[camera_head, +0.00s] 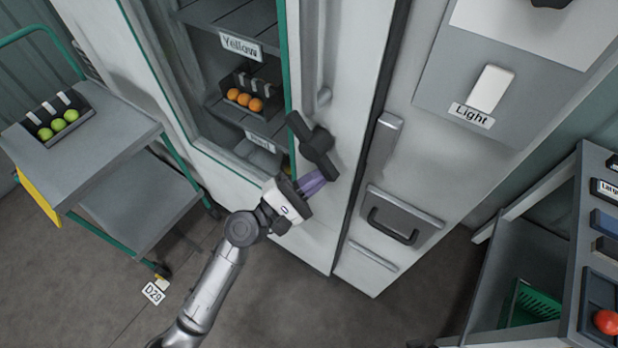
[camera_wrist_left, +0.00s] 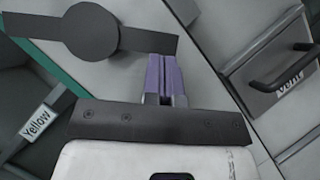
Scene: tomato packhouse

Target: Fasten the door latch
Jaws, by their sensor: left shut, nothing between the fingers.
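The door latch (camera_head: 318,143) is a dark bar with a round hub, mounted on the pale upright panel just right of the cabinet's green-edged opening. In the head view it lies diagonally, its upper end near the green edge. It also shows in the left wrist view (camera_wrist_left: 91,32), with one arm reaching toward the fingers. My left gripper (camera_head: 318,181) has purple fingers, shut and empty, close to the latch's lower end. In the wrist view the fingertips (camera_wrist_left: 163,62) lie right by that arm; I cannot tell whether they touch. My right gripper is not in view.
The cabinet shelves hold orange fruit (camera_head: 244,99) under a "Yellow" label (camera_head: 240,45). A trolley (camera_head: 95,150) with green fruit stands left. A panel with a black handle (camera_head: 393,226) and a "Light" switch (camera_head: 491,88) is right. A dark rack (camera_head: 568,250) stands far right.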

